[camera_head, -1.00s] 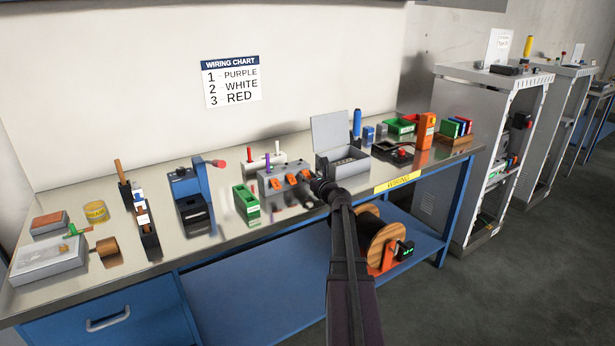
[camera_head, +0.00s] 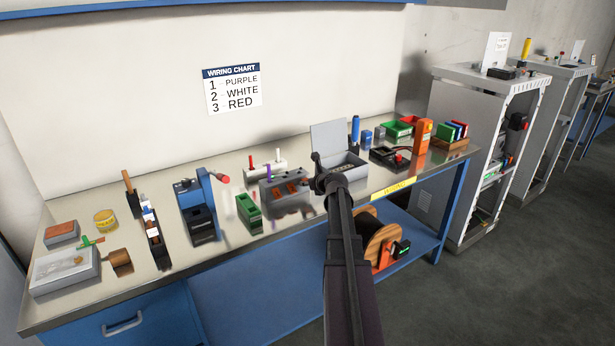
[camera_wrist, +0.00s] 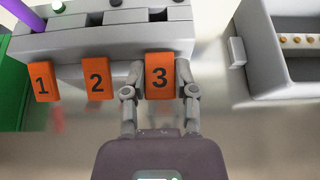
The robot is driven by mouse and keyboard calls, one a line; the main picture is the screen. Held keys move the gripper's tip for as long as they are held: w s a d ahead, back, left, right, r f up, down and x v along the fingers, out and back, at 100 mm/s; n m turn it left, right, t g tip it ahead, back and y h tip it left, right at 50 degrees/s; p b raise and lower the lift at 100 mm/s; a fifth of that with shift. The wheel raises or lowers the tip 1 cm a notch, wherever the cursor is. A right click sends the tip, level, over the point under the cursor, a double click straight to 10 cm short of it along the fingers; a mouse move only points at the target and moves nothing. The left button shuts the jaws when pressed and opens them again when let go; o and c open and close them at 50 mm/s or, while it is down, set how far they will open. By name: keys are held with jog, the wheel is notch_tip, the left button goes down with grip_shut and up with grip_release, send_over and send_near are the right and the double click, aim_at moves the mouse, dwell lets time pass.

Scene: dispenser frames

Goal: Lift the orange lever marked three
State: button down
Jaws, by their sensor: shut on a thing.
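The orange lever marked 3 (camera_wrist: 160,75) is on the front of a grey terminal block (camera_wrist: 100,40) in the wrist view. My gripper (camera_wrist: 160,92) is shut on it, one finger at each side. The levers marked 1 (camera_wrist: 42,82) and 2 (camera_wrist: 96,78) are to its left. A purple wire piece (camera_wrist: 27,15) stands at the block's left end. In the head view my gripper (camera_head: 322,172) is at the right end of the block (camera_head: 268,201) and hides lever 3. I cannot tell how far lever 3 is raised.
A grey open-lidded box (camera_head: 345,168) is close right of my gripper. A green bin (camera_head: 249,213) stands left of the block. Behind is a rack with white and red pieces (camera_head: 266,167). A wiring chart (camera_head: 232,90) hangs on the wall.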

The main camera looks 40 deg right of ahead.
jog(key=g+p, duration=0.1)
jog(key=p, duration=0.1)
jog(key=r+g+p, duration=0.1)
jog(key=p, duration=0.1)
jog(key=g+p, duration=0.1)
jog(key=g, duration=0.1)
jog(key=shift+w+d+r+y+p, duration=0.1)
jog(key=shift+w+r+y+p, duration=0.1)
jog(key=shift+r+y+p, duration=0.15)
jog(key=shift+g+p, duration=1.4)
jog(key=shift+p, duration=0.05)
jog(key=shift+f, duration=0.1)
jog(key=shift+c, duration=2)
grip_release()
jog(key=shift+f, duration=0.1)
